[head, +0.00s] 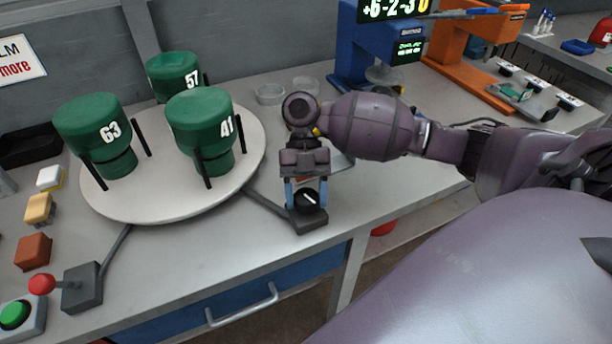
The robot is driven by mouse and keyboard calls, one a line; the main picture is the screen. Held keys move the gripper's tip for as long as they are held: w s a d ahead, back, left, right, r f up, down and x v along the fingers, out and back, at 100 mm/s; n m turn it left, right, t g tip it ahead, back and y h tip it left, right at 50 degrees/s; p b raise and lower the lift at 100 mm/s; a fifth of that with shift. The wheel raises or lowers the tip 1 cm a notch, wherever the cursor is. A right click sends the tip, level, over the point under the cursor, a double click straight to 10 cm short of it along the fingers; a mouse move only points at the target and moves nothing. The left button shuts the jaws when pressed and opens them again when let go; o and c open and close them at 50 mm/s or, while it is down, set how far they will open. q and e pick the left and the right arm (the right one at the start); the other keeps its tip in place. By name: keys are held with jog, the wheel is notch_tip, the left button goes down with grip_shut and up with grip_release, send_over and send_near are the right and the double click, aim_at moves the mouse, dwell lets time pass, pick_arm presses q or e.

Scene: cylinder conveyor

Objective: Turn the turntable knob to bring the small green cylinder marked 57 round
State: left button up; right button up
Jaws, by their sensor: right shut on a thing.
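The round pale turntable (150,204) stands on the bench at the left and carries green cylinders between dark posts. The cylinder marked 57 (170,72) is at the back of the turntable, partly behind the one marked 41. The cylinder marked 41 (192,110) is at the right front. The cylinder marked 63 (84,117) is at the left. The black turntable knob (309,201) with a white line sits on a dark base, linked by a bar to the turntable. My right gripper (307,196) points down over the knob, its blue fingers shut on the knob's sides. My left gripper is out of view.
A red-knobbed lever box (82,287), a green button (15,314) and coloured blocks line the left front. Clear dishes (270,94) lie behind my right gripper. Blue (365,45) and orange (463,45) machines stand further back. The bench's front edge is close to the knob.

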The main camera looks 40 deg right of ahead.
jog(key=shift+n+h, duration=0.4)
jog(key=shift+n, duration=0.1)
dwell(3.2)
jog(key=o, duration=0.9)
jog(key=v, duration=1.1)
jog(key=shift+w+f, duration=0.1)
jog(key=shift+f, duration=0.05)
